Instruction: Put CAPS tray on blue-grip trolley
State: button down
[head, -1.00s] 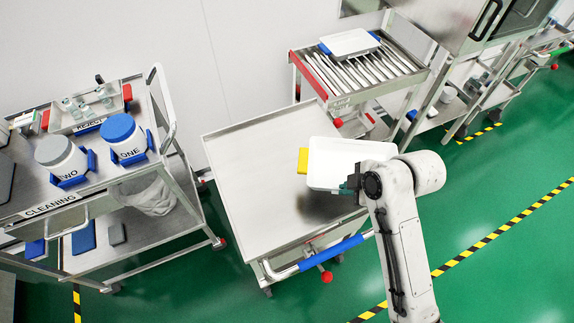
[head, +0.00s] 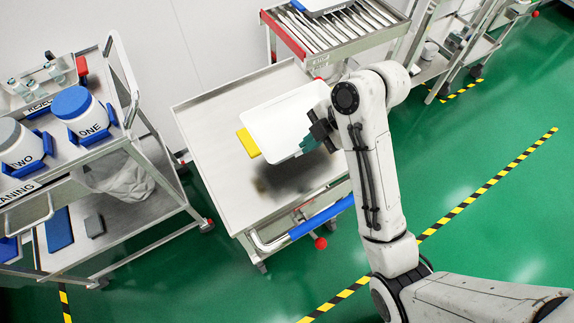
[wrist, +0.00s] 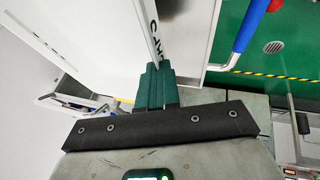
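The white CAPS tray (head: 288,122) with a yellow end piece (head: 248,143) is in my gripper (head: 312,140), over the top of the blue-grip trolley (head: 215,165). In the head view a dark shadow lies on the trolley top below it, so the tray appears raised above the surface. In the wrist view the green fingers (wrist: 155,88) are closed on the wall of the tray (wrist: 112,35), and part of its lettering shows. The trolley's blue grip (head: 322,217) is at its front edge; it also shows in the wrist view (wrist: 248,28).
The cleaning trolley (head: 130,145) with jars ONE and TWO stands to the left. A roller table (head: 350,35) with a red end stands behind the blue-grip trolley. Green floor (head: 480,215) with striped tape is open to the right. The trolley top is otherwise bare.

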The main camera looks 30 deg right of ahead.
jog(key=b+x, duration=0.1)
jog(key=x, duration=0.1)
jog(key=b+x, duration=0.1)
jog(key=x, duration=0.1)
jog(key=b+x, duration=0.2)
jog(key=shift+w+a+r, duration=0.3)
jog(key=shift+w+a+p, duration=0.15)
jog(key=shift+p, duration=0.2)
jog(key=shift+a+f, duration=0.1)
jog(key=shift+f, duration=0.15)
jog(key=shift+w+a+f, duration=0.1)
jog(key=shift+a+f, duration=0.05)
jog(key=shift+f, duration=0.85)
jog(key=shift+w+a+f, duration=0.15)
jog(key=shift+f, duration=0.8)
jog(key=c, duration=1.8)
grip_release()
jog(key=o, duration=0.4)
jog(key=shift+o, duration=0.2)
